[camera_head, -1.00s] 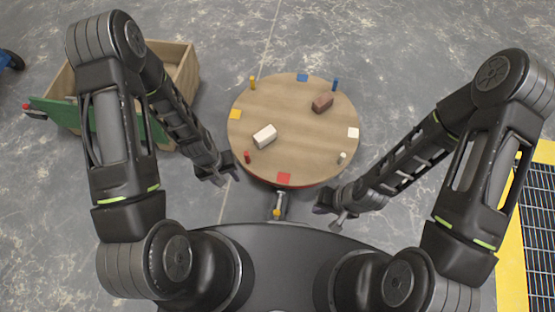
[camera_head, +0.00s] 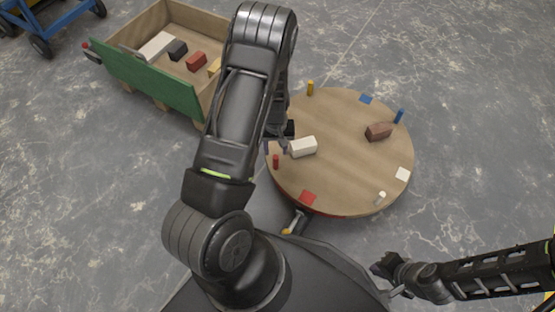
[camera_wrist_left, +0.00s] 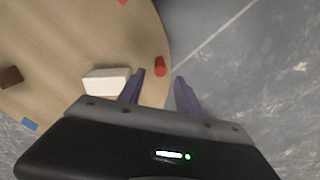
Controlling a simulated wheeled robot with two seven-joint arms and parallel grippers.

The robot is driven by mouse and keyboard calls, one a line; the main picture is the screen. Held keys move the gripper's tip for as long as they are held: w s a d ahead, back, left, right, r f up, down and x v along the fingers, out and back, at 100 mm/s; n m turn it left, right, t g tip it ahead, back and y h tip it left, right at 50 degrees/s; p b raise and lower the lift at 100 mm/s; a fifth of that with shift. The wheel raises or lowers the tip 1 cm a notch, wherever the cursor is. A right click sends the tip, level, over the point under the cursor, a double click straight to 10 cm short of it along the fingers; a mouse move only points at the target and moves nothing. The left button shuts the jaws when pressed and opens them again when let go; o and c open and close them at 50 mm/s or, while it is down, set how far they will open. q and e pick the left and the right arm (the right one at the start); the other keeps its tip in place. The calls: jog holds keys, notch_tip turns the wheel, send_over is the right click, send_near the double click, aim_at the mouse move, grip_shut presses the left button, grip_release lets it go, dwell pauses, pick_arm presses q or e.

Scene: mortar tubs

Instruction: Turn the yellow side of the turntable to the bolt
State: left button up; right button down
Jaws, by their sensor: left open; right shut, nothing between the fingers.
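The round wooden turntable (camera_head: 340,165) has a red square (camera_head: 308,197) nearest the bolt (camera_head: 295,222) at its front edge, a white square (camera_head: 403,174) on the right and a blue square (camera_head: 366,99) at the back. The yellow square is hidden, with my left arm over the left rim. Pegs stand near the rim: red (camera_head: 276,161), yellow (camera_head: 310,88), blue (camera_head: 399,116) and white (camera_head: 381,197). My left gripper (camera_head: 280,142) is open at the left rim; in the left wrist view the red peg (camera_wrist_left: 160,66) is between the lines of its fingertips, ungripped. My right gripper (camera_head: 382,266) is shut and empty, off the turntable.
A white block (camera_head: 303,147) and a brown block (camera_head: 378,132) lie on the turntable, the white one close to my left gripper. A wooden crate with a green side (camera_head: 150,80) holding blocks stands at the left. Floor right of the turntable is clear.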

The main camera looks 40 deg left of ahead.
aim_at(276, 155)
pick_arm(q)
notch_tip(276, 155, down, 8)
jog(key=b, duration=0.2)
jog(key=shift+r+b, duration=0.25)
jog(key=shift+b, duration=0.15)
jog(key=shift+c, duration=0.5)
grip_shut()
dwell(0.6)
